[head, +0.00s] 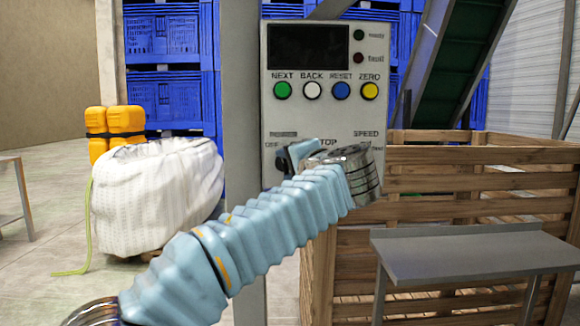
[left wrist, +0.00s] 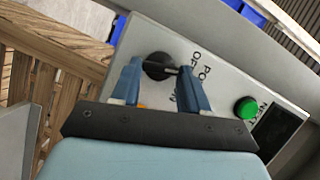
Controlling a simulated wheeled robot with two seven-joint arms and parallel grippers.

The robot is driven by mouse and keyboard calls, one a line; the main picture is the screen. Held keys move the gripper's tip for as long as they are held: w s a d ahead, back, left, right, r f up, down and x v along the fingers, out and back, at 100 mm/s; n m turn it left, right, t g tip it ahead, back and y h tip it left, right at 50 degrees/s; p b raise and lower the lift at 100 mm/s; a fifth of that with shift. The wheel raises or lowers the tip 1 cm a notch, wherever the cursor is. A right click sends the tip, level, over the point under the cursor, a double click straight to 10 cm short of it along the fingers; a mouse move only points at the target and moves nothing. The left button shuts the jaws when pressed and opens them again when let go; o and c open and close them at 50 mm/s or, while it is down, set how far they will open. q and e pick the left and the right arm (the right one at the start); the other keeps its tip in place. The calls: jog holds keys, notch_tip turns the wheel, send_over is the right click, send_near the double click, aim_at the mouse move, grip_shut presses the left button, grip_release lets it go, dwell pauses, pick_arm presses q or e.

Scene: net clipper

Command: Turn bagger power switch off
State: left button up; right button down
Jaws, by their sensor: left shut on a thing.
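The grey bagger control panel (head: 318,108) fills the upper middle of the head view. The black power switch (left wrist: 156,62) is a round knob low on the panel, next to partly hidden lettering. My left gripper (head: 291,157) is at the panel's lower left and covers much of the switch area in the head view. In the left wrist view its two blue fingers (left wrist: 160,70) are on either side of the knob, and it is shut on the power switch. The knob's exact setting is hard to read. My right gripper is not in view.
Green (head: 282,90), white, blue and yellow buttons sit in a row above the switch. A wooden crate (head: 440,184) and a grey metal shelf (head: 460,252) stand to the right. A white bulk bag (head: 155,195) and blue crates (head: 165,100) are at the left.

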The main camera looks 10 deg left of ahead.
pick_arm(q)
jog(key=n+h, duration=0.2)
jog(key=n, duration=0.2)
jog(key=shift+a+r+g, duration=0.1)
jog(key=shift+r+g, duration=0.05)
jog(key=shift+g, duration=0.25)
jog(key=shift+n+h, duration=0.3)
jog(key=o, duration=1.1)
jog(key=shift+c, duration=0.2)
jog(key=v, duration=1.4)
